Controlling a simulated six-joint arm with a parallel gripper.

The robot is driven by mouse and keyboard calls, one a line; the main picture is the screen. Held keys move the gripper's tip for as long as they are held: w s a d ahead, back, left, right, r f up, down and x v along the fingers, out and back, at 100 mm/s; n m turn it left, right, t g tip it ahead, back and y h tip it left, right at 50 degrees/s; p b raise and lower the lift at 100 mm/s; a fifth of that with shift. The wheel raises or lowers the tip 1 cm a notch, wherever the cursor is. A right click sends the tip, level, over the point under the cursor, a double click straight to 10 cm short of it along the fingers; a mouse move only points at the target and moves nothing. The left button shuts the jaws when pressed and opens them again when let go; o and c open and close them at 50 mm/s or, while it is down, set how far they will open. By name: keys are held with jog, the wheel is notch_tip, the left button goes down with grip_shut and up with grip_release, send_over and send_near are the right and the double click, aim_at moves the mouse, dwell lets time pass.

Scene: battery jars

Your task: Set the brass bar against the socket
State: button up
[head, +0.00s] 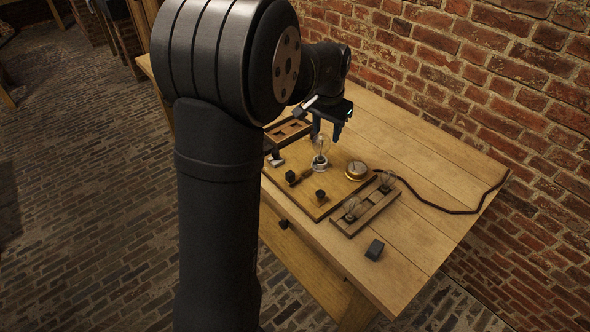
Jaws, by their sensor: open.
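A socket (319,167) with a clear glass bulb (321,147) upright on it stands on the wooden board on the table. My gripper (327,132) is open, its fingers pointing down just above and behind the bulb in the picture. Nothing shows between the fingers. Whether they touch the bulb I cannot tell. I cannot pick out the brass bar for sure; a small bar-like piece (304,174) next to a dark block (290,176) on the board is too small to identify.
A round brass dial (356,170) sits right of the socket, a dark knob (320,195) in front. A wooden rack (376,209) holds bulbs. A divided tray (289,131) lies behind. A dark block (374,250) stands near the front edge. A cable (430,204) runs right; brick wall behind.

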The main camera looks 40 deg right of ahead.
aim_at(290, 173)
jog(key=w+a+r+m+g+y, duration=0.1)
jog(key=w+a+r+m, duration=0.15)
jog(key=w+a, duration=0.45)
jog(key=f, duration=0.5)
jog(key=s+f, duration=0.1)
jog(key=f, duration=0.5)
jog(key=a+f, duration=0.1)
jog(key=f, duration=0.5)
jog(key=shift+s+f, duration=0.2)
jog(key=shift+f, duration=0.05)
jog(key=shift+c, duration=0.2)
